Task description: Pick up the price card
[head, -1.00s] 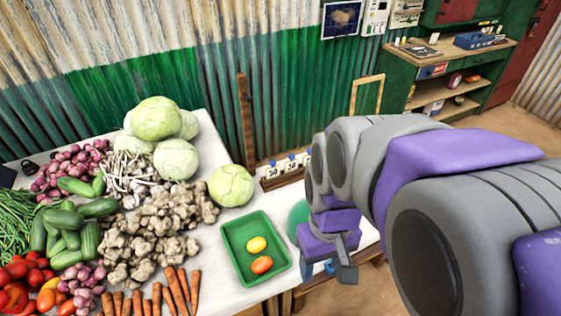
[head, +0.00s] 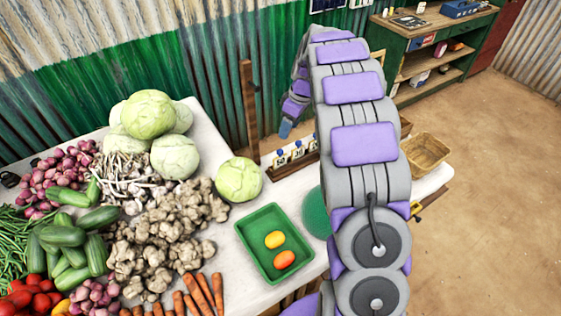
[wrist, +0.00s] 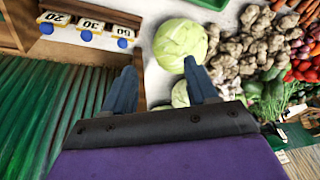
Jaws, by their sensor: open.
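Several white price cards with dark numbers and blue knobs stand in a wooden rack (head: 290,168) along the table's back edge. In the wrist view a card reading 20 (wrist: 55,18), one reading 30 (wrist: 90,26) and a third (wrist: 122,37) sit in a row at upper left. My gripper (wrist: 158,72) is open and empty, its two blue-grey fingers apart, with the cards beyond and left of the left finger. The arm hides the rack's right part.
A cabbage (head: 239,179) lies near the rack, and a green tray (head: 247,236) holds two fruits. A round green thing (head: 316,212) and a woven basket (head: 427,153) are to the right. A wooden post (head: 249,110) stands behind the table; vegetables crowd the left.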

